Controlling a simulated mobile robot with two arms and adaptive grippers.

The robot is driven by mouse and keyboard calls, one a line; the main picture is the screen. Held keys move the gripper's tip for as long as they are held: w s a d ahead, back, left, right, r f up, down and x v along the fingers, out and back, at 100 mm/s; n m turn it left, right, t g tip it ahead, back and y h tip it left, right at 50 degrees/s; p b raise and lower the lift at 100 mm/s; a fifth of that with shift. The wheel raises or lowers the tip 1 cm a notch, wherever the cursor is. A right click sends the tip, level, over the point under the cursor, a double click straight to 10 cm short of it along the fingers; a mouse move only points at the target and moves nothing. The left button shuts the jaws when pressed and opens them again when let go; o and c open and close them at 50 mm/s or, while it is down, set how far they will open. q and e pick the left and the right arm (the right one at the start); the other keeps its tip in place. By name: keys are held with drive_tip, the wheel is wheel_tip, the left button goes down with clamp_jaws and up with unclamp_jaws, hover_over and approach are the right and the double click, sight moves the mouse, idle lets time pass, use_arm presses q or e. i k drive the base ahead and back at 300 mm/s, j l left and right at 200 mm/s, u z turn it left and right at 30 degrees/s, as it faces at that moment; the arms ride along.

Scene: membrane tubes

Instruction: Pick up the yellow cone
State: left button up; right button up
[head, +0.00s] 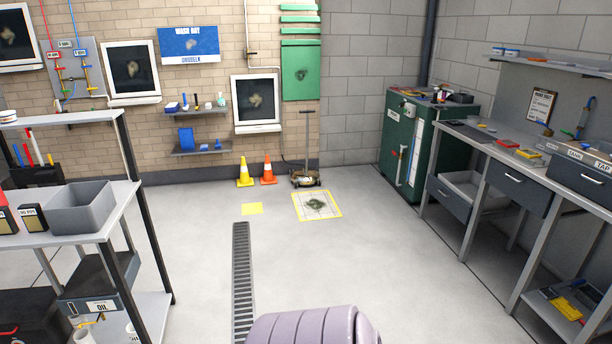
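The yellow cone (244,173) stands upright on the floor by the back brick wall, with a pale band around it. An orange cone (267,171) with a pale band stands upright just to its right. Neither of my grippers shows in the head view. A rounded, pale lilac segmented shape (312,326) is at the bottom edge, far from the cones; I cannot tell which part it is.
A wheeled cart (305,179) stands right of the cones. A drain grate (242,270) runs along the floor. Shelving (140,210) stands left, a workbench (492,160) right. The middle floor is clear.

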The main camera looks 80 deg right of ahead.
sight(244, 181)
drive_tip(key=z, duration=2.4)
